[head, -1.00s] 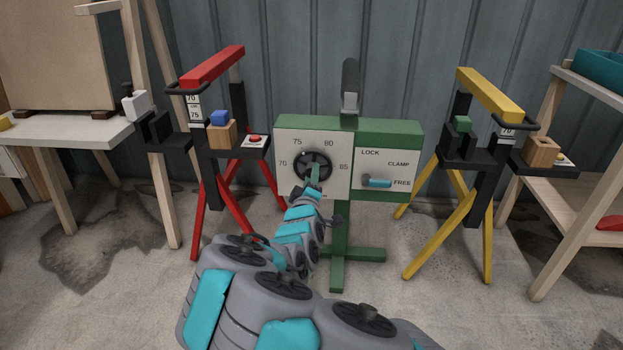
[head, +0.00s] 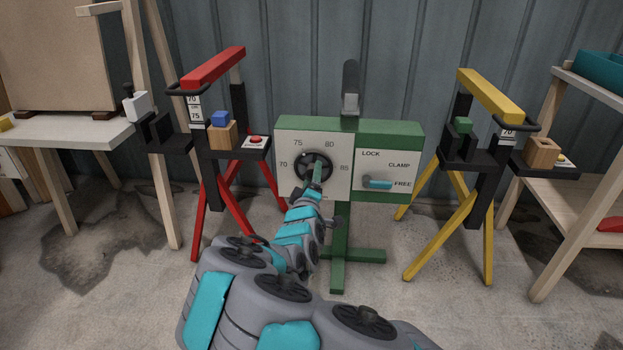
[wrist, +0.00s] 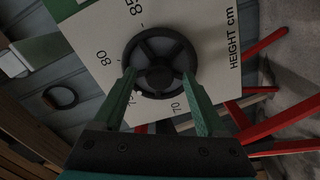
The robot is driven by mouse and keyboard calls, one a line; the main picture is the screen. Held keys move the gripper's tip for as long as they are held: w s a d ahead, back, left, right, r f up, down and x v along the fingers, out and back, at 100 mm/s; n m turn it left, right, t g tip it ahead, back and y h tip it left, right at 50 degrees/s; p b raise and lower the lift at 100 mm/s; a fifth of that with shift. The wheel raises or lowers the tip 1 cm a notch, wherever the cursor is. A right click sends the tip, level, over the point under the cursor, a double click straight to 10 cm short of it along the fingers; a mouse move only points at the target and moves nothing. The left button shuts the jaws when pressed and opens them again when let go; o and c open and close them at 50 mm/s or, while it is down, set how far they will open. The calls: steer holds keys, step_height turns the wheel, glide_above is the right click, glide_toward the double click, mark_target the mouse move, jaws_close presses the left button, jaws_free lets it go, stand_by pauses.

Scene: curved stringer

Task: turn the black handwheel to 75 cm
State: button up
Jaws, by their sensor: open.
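The black handwheel (head: 313,166) is on the white dial plate (head: 286,180) of the green stand, with 70, 75, 80 and 85 around it. In the wrist view the handwheel (wrist: 160,43) faces me, and the plate reads "HEIGHT cm". My gripper (head: 317,168) has green fingers; in the wrist view the gripper (wrist: 160,78) is open, one finger at each side of the wheel's lower rim. Whether they touch it, I cannot tell. A small pale mark shows at the wheel's rim near the left finger; its exact reading is unclear. The 75 is partly hidden there.
A teal lever (head: 378,184) on the right panel points at FREE. A red trestle (head: 213,66) stands left and a yellow trestle (head: 490,95) right, both with blocks on shelves. A white table (head: 80,130) is far left. Concrete floor shows between the stands.

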steer(key=shift+s, duration=0.15)
steer(key=s, duration=0.7)
steer(key=shift+s+a, duration=0.2)
steer(key=shift+s, duration=0.05)
